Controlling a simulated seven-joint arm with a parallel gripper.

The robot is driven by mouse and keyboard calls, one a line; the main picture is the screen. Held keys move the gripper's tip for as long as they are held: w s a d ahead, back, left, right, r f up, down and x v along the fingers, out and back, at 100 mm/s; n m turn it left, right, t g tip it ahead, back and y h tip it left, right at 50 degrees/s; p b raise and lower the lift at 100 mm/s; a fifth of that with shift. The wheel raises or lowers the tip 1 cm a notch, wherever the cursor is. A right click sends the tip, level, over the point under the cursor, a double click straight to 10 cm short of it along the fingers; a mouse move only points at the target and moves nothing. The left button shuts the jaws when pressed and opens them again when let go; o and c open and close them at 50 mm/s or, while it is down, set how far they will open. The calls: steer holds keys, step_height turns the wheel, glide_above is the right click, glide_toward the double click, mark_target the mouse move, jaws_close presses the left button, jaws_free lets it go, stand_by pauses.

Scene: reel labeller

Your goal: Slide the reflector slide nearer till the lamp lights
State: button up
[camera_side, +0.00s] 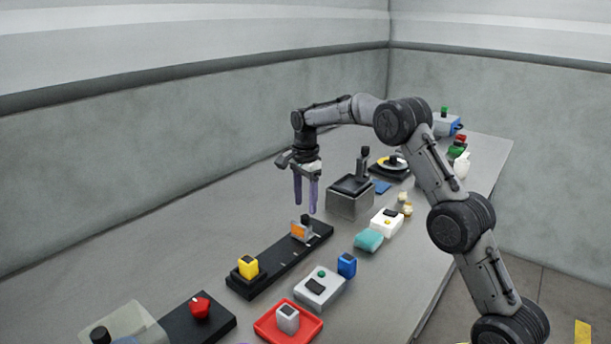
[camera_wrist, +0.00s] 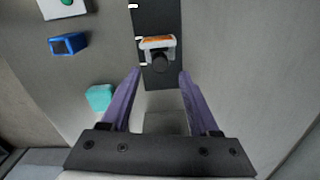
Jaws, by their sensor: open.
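The reflector slide (camera_side: 299,231), a grey bracket with an orange face and a black knob, sits on a long black rail (camera_side: 275,262) with white marks. It is toward the rail's far end. A yellow block (camera_side: 248,266) stands at the rail's other end. In the wrist view the slide (camera_wrist: 157,42) shows its orange strip, with the black knob (camera_wrist: 160,62) toward me. My gripper (camera_side: 306,208) has purple fingers pointing down, open and empty, above the slide. In the wrist view the knob lies between the fingertips (camera_wrist: 160,72). I cannot tell which part is the lamp.
Beside the rail are a grey box (camera_side: 319,288) with a green button, a blue block (camera_side: 347,264), a teal item (camera_side: 369,240) and a white box (camera_side: 387,222). A grey machine (camera_side: 349,201) stands behind. A red tray (camera_side: 270,331) is in front. The table left of the rail is clear.

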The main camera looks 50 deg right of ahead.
step_height(320, 180, up, 10)
stand_by(0.3)
steer(key=shift+a+f, duration=0.1)
step_height(320, 180, up, 4)
glide_above(305, 216)
steer(key=a, duration=0.2)
steer(key=s+a+r+n+t, duration=0.2)
steer(key=s+a+r, duration=0.4)
steer(key=s+r, duration=0.35)
steer(key=s+a+r+n+t, duration=0.2)
steer(key=s+a+n, duration=0.15)
steer(key=s, duration=0.45)
steer(key=s+a+f+n+t, duration=0.1)
steer(key=s+a+f+n, duration=0.1)
steer(key=s, duration=0.4)
steer(key=s+a+f+n, duration=0.1)
steer(key=s+f+n, duration=0.15)
steer(key=s, duration=0.35)
steer(key=s+a+f+n, duration=0.1)
steer(key=s+f+n, duration=0.5)
steer(key=f+n, duration=0.4)
steer(key=shift+s+f+t, duration=0.3)
steer(key=shift+f, duration=0.1)
